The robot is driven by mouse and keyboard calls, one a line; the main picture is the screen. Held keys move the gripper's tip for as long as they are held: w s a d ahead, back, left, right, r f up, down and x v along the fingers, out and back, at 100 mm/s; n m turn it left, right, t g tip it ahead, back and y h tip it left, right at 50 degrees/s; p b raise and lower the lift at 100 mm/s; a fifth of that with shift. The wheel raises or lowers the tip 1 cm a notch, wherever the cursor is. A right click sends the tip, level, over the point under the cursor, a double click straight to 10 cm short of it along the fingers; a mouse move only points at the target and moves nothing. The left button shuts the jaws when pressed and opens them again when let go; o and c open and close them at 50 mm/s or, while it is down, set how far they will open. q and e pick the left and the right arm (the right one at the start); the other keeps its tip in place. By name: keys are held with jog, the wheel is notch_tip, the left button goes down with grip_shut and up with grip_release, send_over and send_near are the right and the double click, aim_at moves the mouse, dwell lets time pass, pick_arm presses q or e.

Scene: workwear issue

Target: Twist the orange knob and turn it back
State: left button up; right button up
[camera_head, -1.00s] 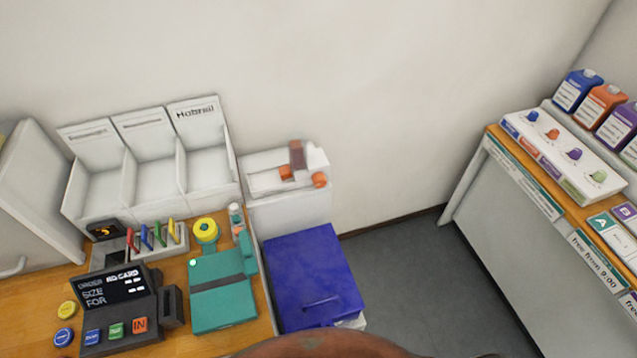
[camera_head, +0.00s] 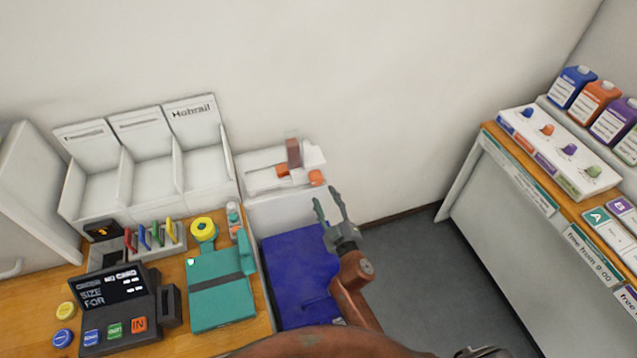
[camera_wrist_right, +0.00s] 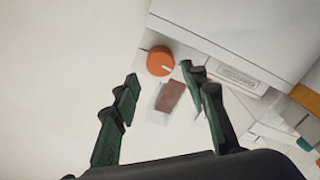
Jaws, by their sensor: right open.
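An orange knob (camera_head: 316,177) is on the right end of a white device (camera_head: 260,178) against the wall. In the right wrist view, an orange round knob (camera_wrist_right: 160,61) with a pale mark shows beyond the fingertips. My right gripper (camera_head: 326,196) is open and empty, just below and right of the device's knob in the head view, with its fingers pointing up toward the wall. Its two dark fingers also show apart in the right wrist view (camera_wrist_right: 160,75). Another small orange knob (camera_head: 547,130) is in the row on the right counter. My left gripper is not in view.
A brown block (camera_head: 294,153) stands up on the white device. A blue box (camera_head: 300,265) is below it. The left desk holds a teal box (camera_head: 220,290), a yellow roll (camera_head: 203,229) and a dark terminal (camera_head: 112,290). Open grey floor (camera_head: 420,270) lies to the right.

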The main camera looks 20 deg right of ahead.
aim_at(318, 182)
jog(key=w, duration=0.7)
jog(key=shift+w+a, duration=0.1)
jog(key=shift+w, duration=0.15)
jog(key=shift+c, duration=0.4)
jog(key=c, duration=0.8)
